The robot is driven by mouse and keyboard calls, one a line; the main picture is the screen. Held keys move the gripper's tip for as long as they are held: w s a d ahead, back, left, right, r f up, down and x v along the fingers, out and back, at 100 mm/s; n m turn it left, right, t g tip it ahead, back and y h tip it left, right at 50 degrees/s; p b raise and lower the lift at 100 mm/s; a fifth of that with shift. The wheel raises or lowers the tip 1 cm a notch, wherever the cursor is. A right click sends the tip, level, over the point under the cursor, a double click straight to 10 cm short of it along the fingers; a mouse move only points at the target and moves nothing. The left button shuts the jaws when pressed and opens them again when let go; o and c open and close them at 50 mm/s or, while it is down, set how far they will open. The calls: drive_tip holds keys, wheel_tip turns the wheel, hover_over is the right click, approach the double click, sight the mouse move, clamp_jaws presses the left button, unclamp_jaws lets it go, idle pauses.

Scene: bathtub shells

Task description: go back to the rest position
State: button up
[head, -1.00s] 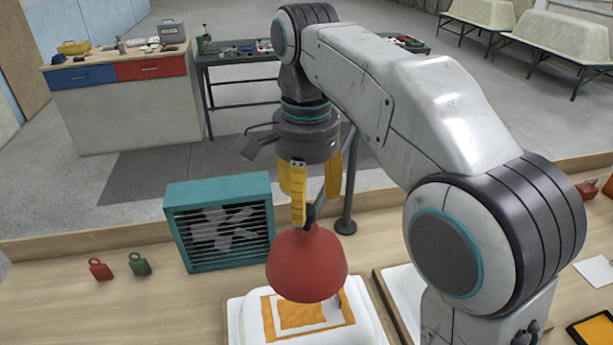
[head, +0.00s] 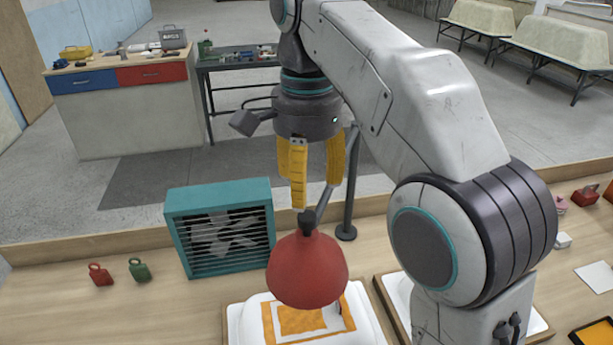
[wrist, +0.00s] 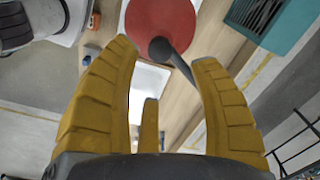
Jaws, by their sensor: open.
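My gripper (head: 315,195) has yellow fingers, which are spread open and empty. It hangs above a red dome-shaped lamp shade (head: 307,270) with a dark knob on top. The fingertips are apart from the shade, just above its knob. In the wrist view the fingers of my gripper (wrist: 165,75) are wide apart, and the red shade (wrist: 162,25) lies beyond them with its dark stem and knob. The shade hangs over a white tub-shaped piece (head: 240,322) with an orange patch and a white frame on it, and hides part of them.
A teal fan box (head: 222,226) stands left of the shade. A red tag (head: 100,274) and a green tag (head: 139,270) are farther left. A dark post (head: 346,210) rises behind the shade. White paper (head: 597,278) lies at right. The bench's left front is clear.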

drive_tip(key=shift+d, duration=0.1)
drive_tip(key=shift+s+d, duration=0.15)
drive_tip(key=shift+d, duration=0.05)
drive_tip(key=s+d+f+n+t, duration=0.4)
drive_tip(key=s+d+f+n, duration=0.5)
drive_tip(key=s+d+f, duration=0.3)
drive_tip(key=shift+s+d+f+n+t, duration=0.35)
drive_tip(key=shift+s+f, duration=1.15)
drive_tip(key=shift+f, duration=0.6)
drive_tip(key=shift+s, duration=0.15)
